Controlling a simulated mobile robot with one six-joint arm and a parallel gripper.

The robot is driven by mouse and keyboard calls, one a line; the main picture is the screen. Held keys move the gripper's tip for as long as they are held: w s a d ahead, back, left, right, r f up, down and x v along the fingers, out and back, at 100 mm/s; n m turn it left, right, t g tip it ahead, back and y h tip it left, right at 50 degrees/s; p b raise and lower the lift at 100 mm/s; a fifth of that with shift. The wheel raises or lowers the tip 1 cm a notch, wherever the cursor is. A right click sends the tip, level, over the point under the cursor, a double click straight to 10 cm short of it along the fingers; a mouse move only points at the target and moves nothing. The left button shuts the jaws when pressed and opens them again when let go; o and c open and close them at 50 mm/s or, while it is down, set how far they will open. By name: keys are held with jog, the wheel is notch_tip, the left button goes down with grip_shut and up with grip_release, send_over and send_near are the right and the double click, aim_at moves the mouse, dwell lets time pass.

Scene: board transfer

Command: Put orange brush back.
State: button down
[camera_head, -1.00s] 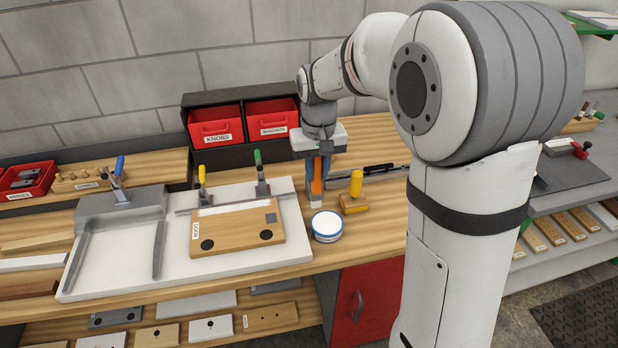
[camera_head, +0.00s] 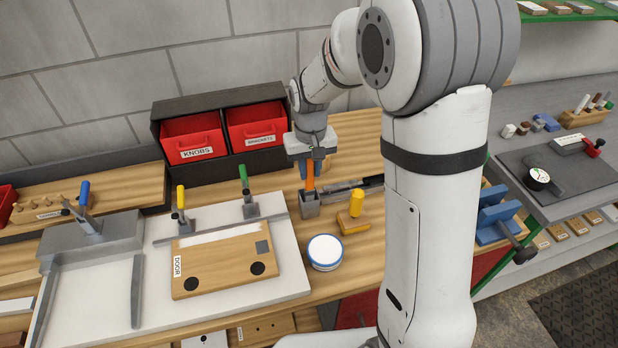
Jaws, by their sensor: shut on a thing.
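The orange brush (camera_head: 310,176) hangs upright below my gripper (camera_head: 311,164), which is shut on the upper part of its handle. A small grey square holder (camera_head: 310,206) stands on the wooden bench directly below. The brush's lower end meets the holder's open top and is hidden there. I cannot tell how deep it sits or whether it touches the holder's walls.
A yellow-handled tool (camera_head: 353,215) and a round white tin with a blue rim (camera_head: 325,251) stand close by. Dark tools (camera_head: 350,187) lie behind. Left is a white fixture board (camera_head: 288,275) with a DOOR panel (camera_head: 215,268). Red bins (camera_head: 195,140) stand at the back.

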aim_at(310, 180)
jog(key=shift+s+a+f+p, duration=0.1)
jog(key=shift+f+p, duration=0.05)
jog(key=shift+f, duration=0.75)
jog(key=shift+s+f+p, duration=0.1)
jog(key=shift+f+p, duration=0.05)
jog(key=shift+f, duration=0.7)
jog(key=shift+f, duration=0.1)
jog(key=c, duration=1.3)
grip_release()
jog(key=shift+o, duration=0.2)
notch_tip(310, 180, up, 11)
jog(key=shift+b, duration=0.75)
jog(key=s+d+r+m+t, duration=0.1)
jog(key=s+d, duration=0.4)
jog(key=s, duration=0.5)
jog(key=s+d+r+m+t, duration=0.1)
jog(key=s+d, duration=0.4)
jog(key=s, duration=0.6)
notch_tip(310, 180, up, 2)
jog(key=shift+d+r+t, duration=0.2)
jog(key=shift+t, duration=0.6)
